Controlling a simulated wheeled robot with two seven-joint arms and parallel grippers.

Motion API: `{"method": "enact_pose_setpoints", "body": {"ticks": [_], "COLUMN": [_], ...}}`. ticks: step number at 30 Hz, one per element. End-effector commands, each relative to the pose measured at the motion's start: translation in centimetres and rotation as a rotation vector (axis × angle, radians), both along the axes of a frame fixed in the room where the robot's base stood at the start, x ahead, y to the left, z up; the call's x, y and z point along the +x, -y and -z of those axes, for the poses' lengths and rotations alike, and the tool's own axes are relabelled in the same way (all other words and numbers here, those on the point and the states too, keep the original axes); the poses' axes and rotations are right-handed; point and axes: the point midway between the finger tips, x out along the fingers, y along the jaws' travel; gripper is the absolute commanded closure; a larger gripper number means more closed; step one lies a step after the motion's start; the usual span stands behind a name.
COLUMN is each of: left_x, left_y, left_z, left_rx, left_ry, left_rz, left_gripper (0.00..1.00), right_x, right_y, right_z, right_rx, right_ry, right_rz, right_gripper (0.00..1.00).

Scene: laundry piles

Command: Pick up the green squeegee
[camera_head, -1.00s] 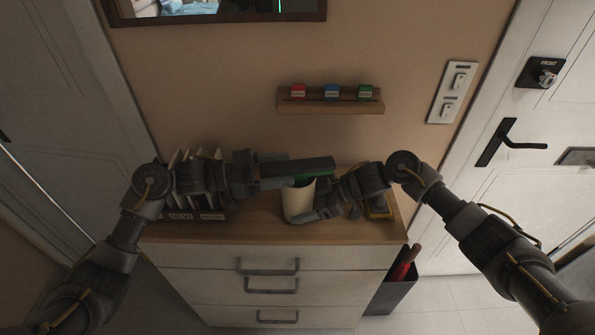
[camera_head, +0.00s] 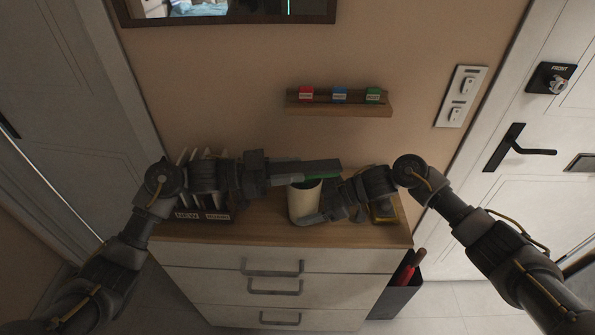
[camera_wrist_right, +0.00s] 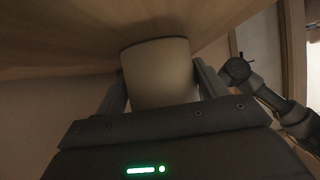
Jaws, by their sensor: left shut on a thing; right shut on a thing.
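A cream cup (camera_head: 303,203) stands on the wooden top of the dresser. My right gripper (camera_wrist_right: 160,84) is shut on the cup, with one finger on each side of it in the right wrist view. My left gripper (camera_head: 322,168) reaches in from the left over the cup's mouth. It is shut on a green thing, which I take for the green squeegee (camera_head: 325,177). Only a green strip of it shows below the fingers, at the cup's rim. The rest is hidden by the gripper and the cup. I cannot tell how far it sits inside the cup.
A file rack (camera_head: 190,217) with labels stands left on the dresser (camera_head: 230,262). A yellow-edged item (camera_head: 385,211) lies behind my right gripper. A wall shelf (camera_head: 340,107) holds red, blue and green blocks. A dark bin (camera_head: 396,294) with red-handled items stands right of the dresser.

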Motion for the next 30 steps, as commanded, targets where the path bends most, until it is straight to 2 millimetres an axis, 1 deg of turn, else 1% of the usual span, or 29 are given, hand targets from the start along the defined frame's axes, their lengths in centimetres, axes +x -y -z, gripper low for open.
{"method": "enact_pose_setpoints", "body": {"ticks": [5, 12, 16, 18, 21, 28, 29, 30], "left_x": [0.1, 0.0, 0.0, 0.0, 0.0, 0.0, 0.0, 0.0], "left_y": [0.0, 0.0, 0.0, 0.0, 0.0, 0.0, 0.0, 0.0], "left_z": [-2.2, -7.0, -8.8, -9.5, -9.9, -10.0, -10.0, -10.0], "left_rx": [-0.001, -0.001, -0.001, -0.001, -0.001, -0.001, -0.001, -0.001], "left_ry": [0.008, 0.008, 0.006, 0.004, 0.003, 0.001, 0.001, 0.001], "left_rz": [-0.001, -0.001, 0.000, 0.000, 0.000, 0.000, 0.000, 0.000], "left_gripper": [0.91, 0.91, 0.91, 0.91, 0.91, 0.91, 0.91, 0.91], "right_x": [0.0, 0.0, 0.0, 0.0, 0.0, 0.0, 0.0, 0.0], "right_y": [0.0, 0.0, 0.0, 0.0, 0.0, 0.0, 0.0, 0.0], "right_z": [0.0, 0.0, 0.0, 0.0, 0.0, 0.0, 0.0, 0.0], "right_rx": [0.000, 0.000, 0.000, 0.000, 0.000, 0.000, 0.000, 0.000], "right_ry": [0.000, 0.000, 0.000, 0.000, 0.000, 0.000, 0.000, 0.000], "right_rz": [0.000, 0.000, 0.000, 0.000, 0.000, 0.000, 0.000, 0.000], "right_gripper": [0.41, 0.41, 0.41, 0.41, 0.41, 0.41, 0.27, 0.22]}}
